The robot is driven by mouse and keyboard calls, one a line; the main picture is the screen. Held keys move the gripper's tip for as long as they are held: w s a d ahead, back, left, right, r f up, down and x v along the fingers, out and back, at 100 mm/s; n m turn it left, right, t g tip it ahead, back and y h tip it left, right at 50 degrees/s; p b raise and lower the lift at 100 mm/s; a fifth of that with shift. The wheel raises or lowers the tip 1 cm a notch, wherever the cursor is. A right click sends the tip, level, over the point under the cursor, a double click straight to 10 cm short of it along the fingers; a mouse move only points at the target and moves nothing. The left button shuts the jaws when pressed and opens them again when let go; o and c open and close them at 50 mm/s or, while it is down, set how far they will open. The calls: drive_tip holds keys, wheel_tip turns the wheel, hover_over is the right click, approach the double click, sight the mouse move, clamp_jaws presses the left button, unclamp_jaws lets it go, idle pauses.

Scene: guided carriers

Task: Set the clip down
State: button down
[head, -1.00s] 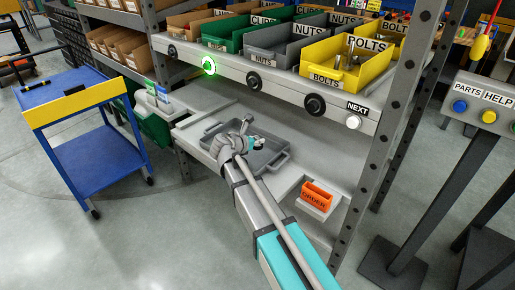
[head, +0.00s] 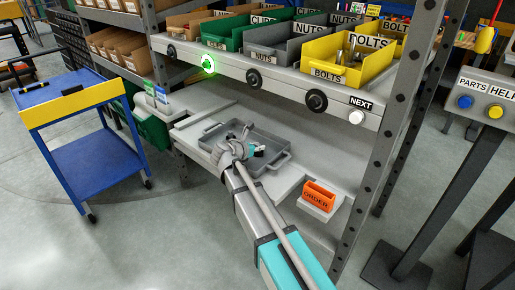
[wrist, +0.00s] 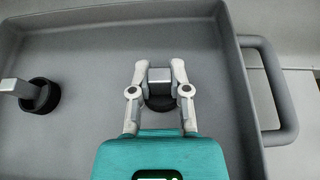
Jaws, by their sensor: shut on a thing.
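My gripper (wrist: 160,72) is shut on a clip, a silver-grey block (wrist: 160,77) with a round black base, in the wrist view. The clip is upright over the floor of a grey tray (wrist: 80,40); whether its base touches the floor I cannot tell. A second clip (wrist: 32,95), with a similar black base, stands in the tray to the left, apart from my gripper. In the head view my gripper (head: 254,151) is low inside the tray (head: 278,162), and the held clip is mostly hidden.
An orange order box (head: 318,195) sits right of the tray on the bench. Above is a shelf of green, grey and yellow bins (head: 345,68) with a lit green button (head: 208,63). A blue cart (head: 95,155) stands left. The tray floor between the clips is clear.

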drive_tip(key=shift+f, duration=0.15)
drive_tip(key=c, duration=0.6)
unclamp_jaws()
drive_tip(key=shift+s+a+r, duration=0.1)
drive_tip(key=shift+s+r, duration=0.05)
drive_tip(key=shift+r, duration=0.1)
drive_tip(key=p+v, duration=0.4)
drive_tip(key=v, duration=0.7)
drive_tip(key=shift+s+a+r+p, duration=0.15)
drive_tip(key=shift+s+a+p, duration=0.05)
drive_tip(key=shift+p, duration=0.1)
